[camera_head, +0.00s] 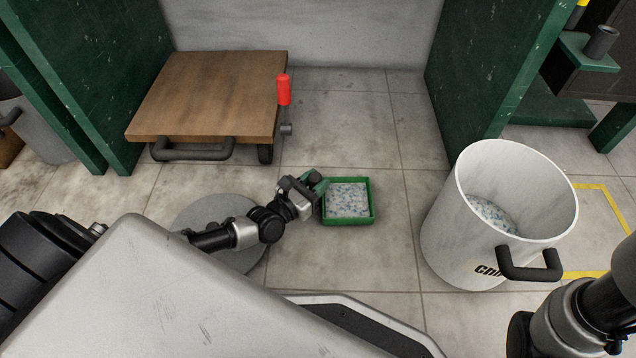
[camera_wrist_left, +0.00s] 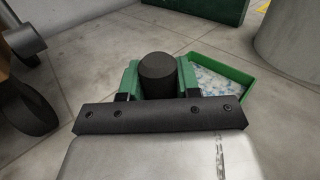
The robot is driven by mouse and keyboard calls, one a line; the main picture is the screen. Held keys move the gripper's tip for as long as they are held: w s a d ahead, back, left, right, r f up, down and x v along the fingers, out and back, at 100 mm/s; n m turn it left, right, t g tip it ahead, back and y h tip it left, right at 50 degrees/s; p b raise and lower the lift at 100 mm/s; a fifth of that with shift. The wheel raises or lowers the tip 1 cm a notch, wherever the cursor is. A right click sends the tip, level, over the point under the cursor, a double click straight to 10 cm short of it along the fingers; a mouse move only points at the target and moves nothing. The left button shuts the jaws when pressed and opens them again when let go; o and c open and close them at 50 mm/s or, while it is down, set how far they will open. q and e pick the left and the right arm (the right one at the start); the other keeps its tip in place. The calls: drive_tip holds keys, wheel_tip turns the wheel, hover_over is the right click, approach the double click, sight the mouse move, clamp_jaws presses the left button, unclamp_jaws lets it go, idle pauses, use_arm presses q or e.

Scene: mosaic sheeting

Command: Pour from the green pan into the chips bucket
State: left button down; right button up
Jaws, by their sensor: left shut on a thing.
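The green pan (camera_head: 373,204) is a shallow square tray with white and blue chips in it. It is roughly level, in the middle of the head view. My left gripper (camera_head: 318,186) is at its left side, shut on the pan's dark round handle (camera_wrist_left: 157,70). The pan also shows in the left wrist view (camera_wrist_left: 239,75), to the right of the handle. I cannot tell whether the pan touches the floor. The chips bucket (camera_head: 450,225) is a large white bucket to the right of the pan, with chips inside and a black handle. My right gripper is not in view.
A wooden-topped cart (camera_head: 210,95) with a red-gripped lever (camera_head: 283,90) stands at the back left. Green machine panels (camera_head: 490,70) stand at both sides. A round grey disc (camera_head: 205,212) lies beneath my left arm. Floor between pan and bucket is clear.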

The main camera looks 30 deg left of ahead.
sight(316, 175)
use_arm(q)
wheel_tip(316, 175, up, 4)
drive_tip(key=shift+f+p, duration=0.1)
drive_tip(key=shift+p, duration=1.15)
drive_tip(key=s+d+r+p, duration=0.6)
drive_tip(key=s+d+p, duration=0.1)
drive_tip(key=s+p, duration=0.1)
drive_tip(key=shift+s, duration=0.6)
